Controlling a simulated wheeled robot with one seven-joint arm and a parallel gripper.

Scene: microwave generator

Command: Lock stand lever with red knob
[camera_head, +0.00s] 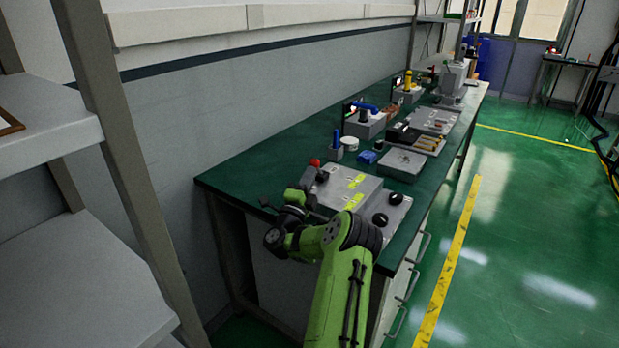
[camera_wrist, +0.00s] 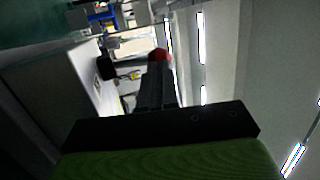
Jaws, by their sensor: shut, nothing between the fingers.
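The red knob (camera_head: 315,162) shows at the near left end of the grey generator box (camera_head: 345,188) on the green bench. In the wrist view the red knob (camera_wrist: 159,54) appears right at the end of my fingers. My gripper (camera_head: 308,181) is at the box's left end, just below the red knob in the picture. In the wrist view my gripper (camera_wrist: 156,72) has its fingers together with nothing between them. I cannot tell whether the fingertips touch the knob. The lever's shaft is hidden behind my fingers.
A black knob (camera_head: 322,176) sits on the box close to my gripper, and another (camera_head: 380,220) is at its front right. A flat grey box (camera_head: 401,164) and a cup with blue tool (camera_head: 336,151) stand farther back. A shelf post (camera_head: 125,165) rises at left.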

